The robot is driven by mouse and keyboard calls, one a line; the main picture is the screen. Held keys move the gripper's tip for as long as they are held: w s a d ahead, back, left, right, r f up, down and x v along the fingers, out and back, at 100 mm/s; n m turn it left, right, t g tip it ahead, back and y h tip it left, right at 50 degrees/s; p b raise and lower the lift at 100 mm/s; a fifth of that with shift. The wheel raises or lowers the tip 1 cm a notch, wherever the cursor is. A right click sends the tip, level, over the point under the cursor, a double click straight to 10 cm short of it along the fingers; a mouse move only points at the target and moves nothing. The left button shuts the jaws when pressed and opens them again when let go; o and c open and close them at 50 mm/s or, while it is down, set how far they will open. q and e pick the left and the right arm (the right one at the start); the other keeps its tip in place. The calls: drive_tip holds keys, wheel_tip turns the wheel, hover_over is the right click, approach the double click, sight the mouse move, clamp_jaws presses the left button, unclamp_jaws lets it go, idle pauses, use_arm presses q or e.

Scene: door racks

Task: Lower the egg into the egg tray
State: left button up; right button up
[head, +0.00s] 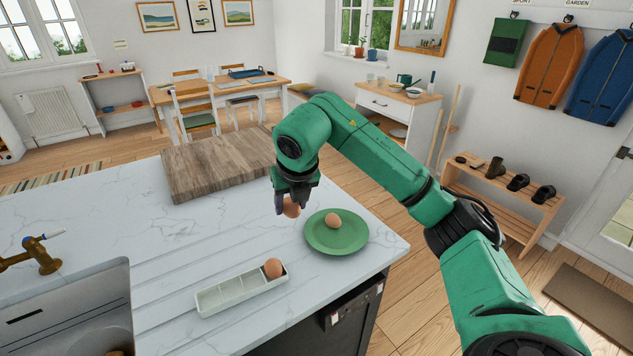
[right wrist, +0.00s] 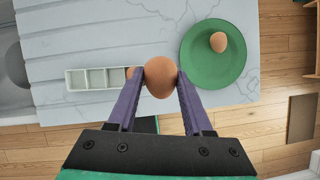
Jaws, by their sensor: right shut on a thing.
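My right gripper (head: 293,200) is shut on a brown egg (head: 291,208) above the counter, beside the green plate. In the right wrist view the held egg (right wrist: 160,77) sits between the two fingertips. The pale egg tray (head: 235,292) lies on the counter nearer to me, with a row of compartments. One brown egg (head: 273,267) sits in its right end compartment; the other compartments look empty. In the right wrist view the tray (right wrist: 88,79) is left of the held egg, which partly hides its right end. My left gripper is not in view.
A green plate (head: 318,238) with another brown egg (head: 333,220) stands right of the tray, near the counter edge. A wooden board (head: 215,166) lies farther back. A sink (head: 75,310) and a brass tap (head: 45,257) are at the left. The counter between board and tray is clear.

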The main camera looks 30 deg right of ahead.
drive_tip(key=a+f+b, duration=0.5)
drive_tip(key=a+f, duration=0.4)
drive_tip(key=a, duration=0.2)
drive_tip(key=shift+a+f, duration=0.15)
drive_tip(key=shift+a, duration=0.1)
drive_tip(key=shift+w+d, duration=0.1)
drive_tip(key=shift+w, duration=0.2)
drive_tip(key=shift+f+b, duration=1)
drive_tip(key=shift+b, duration=0.1)
drive_tip(key=shift+f+b, duration=2.05)
drive_tip(key=shift+f, duration=0.35)
idle(0.6)
